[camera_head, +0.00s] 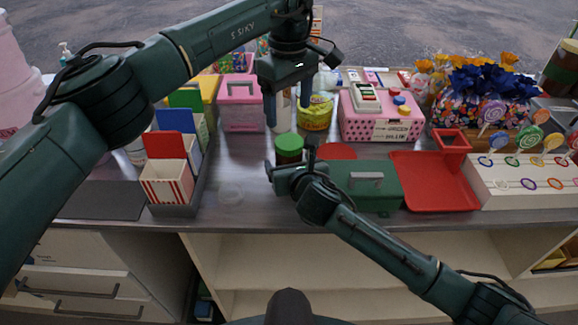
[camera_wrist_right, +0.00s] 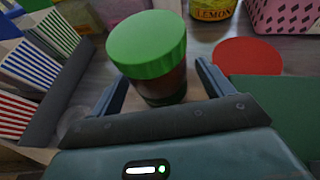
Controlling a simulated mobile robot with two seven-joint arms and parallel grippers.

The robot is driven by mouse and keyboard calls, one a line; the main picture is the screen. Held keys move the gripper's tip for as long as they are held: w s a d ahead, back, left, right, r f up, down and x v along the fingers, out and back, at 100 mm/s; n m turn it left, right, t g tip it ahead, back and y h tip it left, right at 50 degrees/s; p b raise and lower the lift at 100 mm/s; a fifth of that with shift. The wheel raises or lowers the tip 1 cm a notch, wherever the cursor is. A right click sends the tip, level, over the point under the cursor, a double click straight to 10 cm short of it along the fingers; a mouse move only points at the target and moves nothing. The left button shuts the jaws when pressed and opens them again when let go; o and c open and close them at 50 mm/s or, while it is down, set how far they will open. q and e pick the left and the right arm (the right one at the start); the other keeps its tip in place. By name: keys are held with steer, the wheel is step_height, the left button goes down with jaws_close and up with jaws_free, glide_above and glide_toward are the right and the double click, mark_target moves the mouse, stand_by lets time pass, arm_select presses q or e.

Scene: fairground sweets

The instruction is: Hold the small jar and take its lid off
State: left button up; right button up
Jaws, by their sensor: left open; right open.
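The small jar (camera_head: 288,159) stands upright on the counter with its ribbed green lid (camera_head: 289,142) on. In the right wrist view the lid (camera_wrist_right: 146,42) covers the top of the dark reddish-brown jar body (camera_wrist_right: 163,88). My right gripper (camera_head: 284,163) is open and low at the jar's near side. In the right wrist view its fingers (camera_wrist_right: 160,82) stand either side of the jar body; I cannot tell if they touch it. My left gripper (camera_head: 288,112) is open and empty, fingers pointing down, above and slightly behind the lid.
A green box with a grey handle (camera_head: 362,181) and a red disc (camera_head: 337,151) are close right of the jar. A red tray (camera_head: 430,182) lies beyond. Striped cartons (camera_head: 168,182) stand in a holder at left. A small clear round item (camera_head: 231,192) lies on otherwise bare counter left of the jar.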

mark_target(289, 141)
steer(key=shift+c, duration=0.3)
steer(key=c, duration=1.5)
arm_select(q)
steer(key=shift+m, duration=0.7)
arm_select(e)
jaws_close()
arm_select(q)
steer(key=m, duration=0.2)
steer(key=shift+f+m, duration=0.1)
steer(key=shift+m, duration=0.3)
steer(key=shift+f, duration=3.9)
steer(key=shift+c, duration=0.4)
